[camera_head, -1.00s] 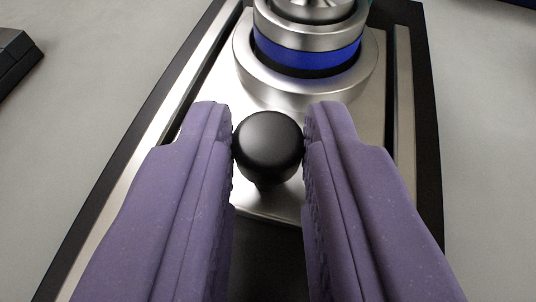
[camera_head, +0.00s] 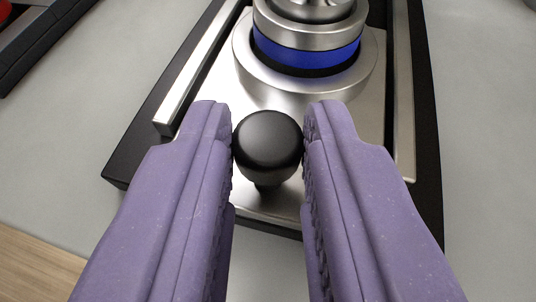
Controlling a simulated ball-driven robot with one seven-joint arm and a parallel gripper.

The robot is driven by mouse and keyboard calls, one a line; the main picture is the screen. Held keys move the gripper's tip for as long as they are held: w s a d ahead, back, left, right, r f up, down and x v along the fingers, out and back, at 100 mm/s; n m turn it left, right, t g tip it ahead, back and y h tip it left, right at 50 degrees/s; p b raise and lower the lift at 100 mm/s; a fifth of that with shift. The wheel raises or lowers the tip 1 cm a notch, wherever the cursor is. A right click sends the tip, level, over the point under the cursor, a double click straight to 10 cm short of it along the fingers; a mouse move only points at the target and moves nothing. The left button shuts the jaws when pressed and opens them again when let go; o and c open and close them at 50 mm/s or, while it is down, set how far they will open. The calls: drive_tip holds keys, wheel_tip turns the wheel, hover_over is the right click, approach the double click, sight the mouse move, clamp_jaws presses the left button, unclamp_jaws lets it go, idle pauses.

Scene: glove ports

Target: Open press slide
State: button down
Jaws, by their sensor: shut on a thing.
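The press slide (camera_head: 262,92) is a shiny metal plate with a raised round metal holder and a blue ring (camera_head: 307,54) on it. A black ball knob (camera_head: 268,139) stands at its near end. My gripper (camera_head: 268,142), with two purple fingers, is shut on the knob, one finger pressing each side. The slide sits between metal rails (camera_head: 205,70) on a black base (camera_head: 122,168). The slide's near edge reaches about the near end of the base. The fingers hide parts of the rails and the base's near edge.
Grey table surface (camera_head: 75,150) is clear to the left and right of the base. A dark object (camera_head: 40,42) lies at the upper left, with a bit of red in the corner. A wooden surface (camera_head: 35,270) shows at the lower left.

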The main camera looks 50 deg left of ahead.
drive_tip(key=shift+s+d, duration=0.55)
drive_tip(key=shift+s, duration=0.2)
drive_tip(key=c, duration=0.9)
unclamp_jaws()
drive_tip(key=shift+c, duration=0.2)
drive_tip(key=p+v, duration=0.1)
drive_tip(key=v, duration=0.6)
drive_tip(key=shift+s+d+r+p, duration=0.15)
drive_tip(key=shift+s+d+p, duration=0.1)
drive_tip(key=shift+p, duration=0.15)
